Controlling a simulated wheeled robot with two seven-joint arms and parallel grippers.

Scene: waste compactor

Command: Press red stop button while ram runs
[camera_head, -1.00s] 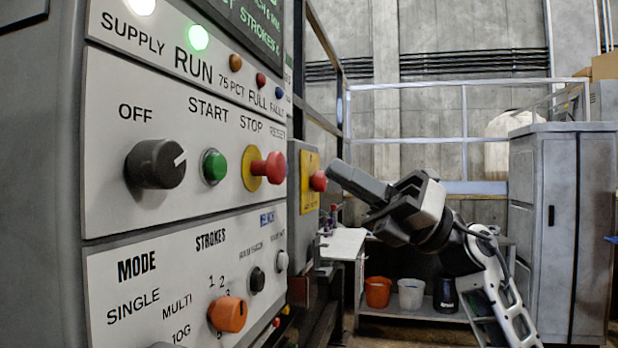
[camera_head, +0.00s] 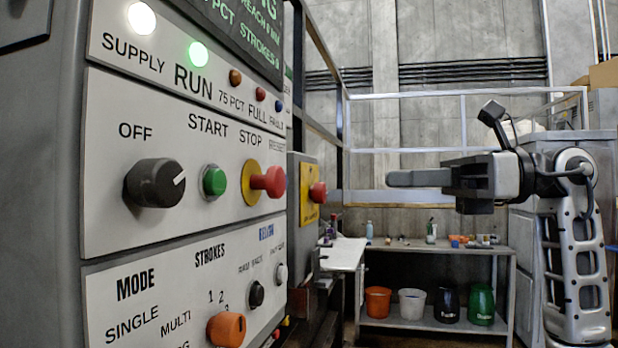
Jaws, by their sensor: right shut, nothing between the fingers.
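The red stop button (camera_head: 270,181) is a mushroom head on a yellow collar, on the control panel (camera_head: 107,215) under the label STOP. The green start button (camera_head: 214,181) sits to its left. The RUN lamp (camera_head: 198,55) glows green and the SUPPLY lamp (camera_head: 142,19) glows white. My right gripper (camera_head: 390,179) is shut and empty. It points left towards the panel at about the button's height in the picture, with a clear gap between. The ram is not in view. My left gripper is not in view.
A second red button (camera_head: 318,192) on a yellow plate stands between the panel and my gripper in the picture. The black selector (camera_head: 155,184) and orange strokes knob (camera_head: 227,322) are on the panel. A bench (camera_head: 437,247) with buckets below stands behind.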

